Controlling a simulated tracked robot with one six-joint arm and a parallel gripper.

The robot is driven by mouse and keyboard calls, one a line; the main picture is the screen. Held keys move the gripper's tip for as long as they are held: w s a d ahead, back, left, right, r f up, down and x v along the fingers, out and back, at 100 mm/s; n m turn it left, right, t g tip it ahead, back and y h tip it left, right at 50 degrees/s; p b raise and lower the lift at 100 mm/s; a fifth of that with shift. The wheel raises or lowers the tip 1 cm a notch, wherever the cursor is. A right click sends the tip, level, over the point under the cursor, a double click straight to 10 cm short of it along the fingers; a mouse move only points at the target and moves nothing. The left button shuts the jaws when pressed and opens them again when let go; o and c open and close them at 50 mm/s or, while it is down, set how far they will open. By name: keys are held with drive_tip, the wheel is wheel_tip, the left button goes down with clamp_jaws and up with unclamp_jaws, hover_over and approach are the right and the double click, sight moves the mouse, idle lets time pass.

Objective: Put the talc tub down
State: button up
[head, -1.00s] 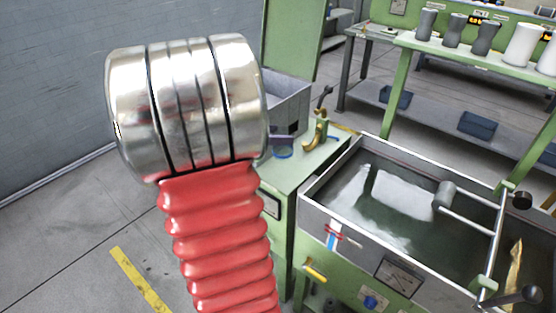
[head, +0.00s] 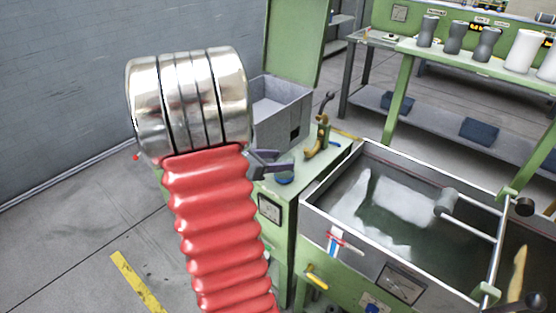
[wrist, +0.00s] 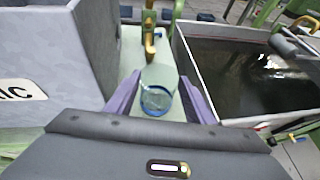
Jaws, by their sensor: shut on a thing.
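The talc tub appears to be the small clear tub with a blue band; in the wrist view the tub (wrist: 158,92) is upright between the two purple fingers of my gripper (wrist: 159,80). My gripper is shut on it. In the head view my gripper (head: 284,162) hangs beside the grey box, and the blue part of the tub (head: 285,180) shows just under the fingers. The tub is over the green cabinet top (head: 310,172), close to it. I cannot tell whether it touches. My arm hides part of this area.
A grey box (head: 283,108), with a partly visible label in the wrist view, stands behind left. A brass-coloured fitting (head: 320,138) rises from the cabinet top ahead. A water-filled trough (head: 355,262) lies to the right. The cabinet top between has some free room.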

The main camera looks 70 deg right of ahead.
drive_tip(key=shift+f, duration=0.1)
drive_tip(key=o, duration=1.3)
drive_tip(key=shift+o, duration=0.2)
drive_tip(key=shift+w, duration=0.1)
drive_tip(key=v, duration=1.2)
drive_tip(key=shift+a, duration=0.1)
